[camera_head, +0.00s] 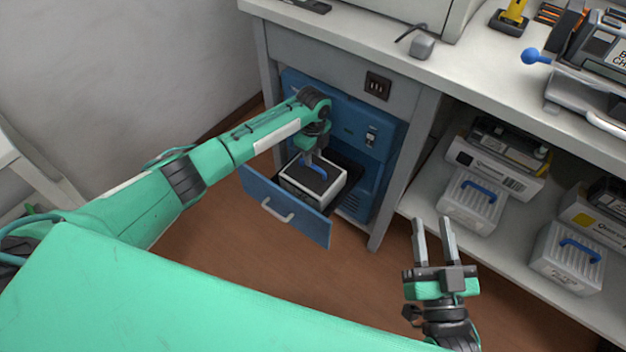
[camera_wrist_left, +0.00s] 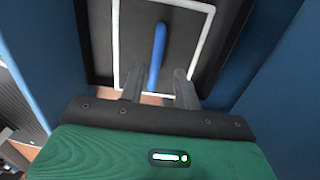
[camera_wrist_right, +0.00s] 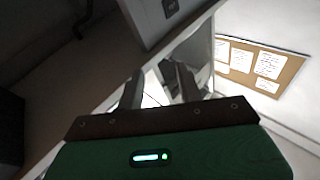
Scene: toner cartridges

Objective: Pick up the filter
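The filter (camera_head: 300,196) is a white-edged box with a dark top and a blue handle, sitting inside the open blue drawer (camera_head: 257,190) of the cabinet. My left gripper (camera_head: 312,158) points down just over it. In the left wrist view the filter's dark top (camera_wrist_left: 187,40) lies ahead, and its blue handle (camera_wrist_left: 157,50) runs between my left fingers (camera_wrist_left: 157,82), which are apart with a gap on each side. Whether the fingers reach down to handle depth is hard to tell. My right gripper (camera_head: 432,222) is open and empty, in front of the shelf.
Similar white ribbed boxes with blue handles (camera_head: 473,200) (camera_head: 568,262) stand on the lower shelf at right, beside cartridge boxes (camera_head: 495,168). The counter (camera_head: 470,88) overhangs the drawer. Brown floor (camera_head: 345,285) in front is clear. The drawer's walls surround the filter closely.

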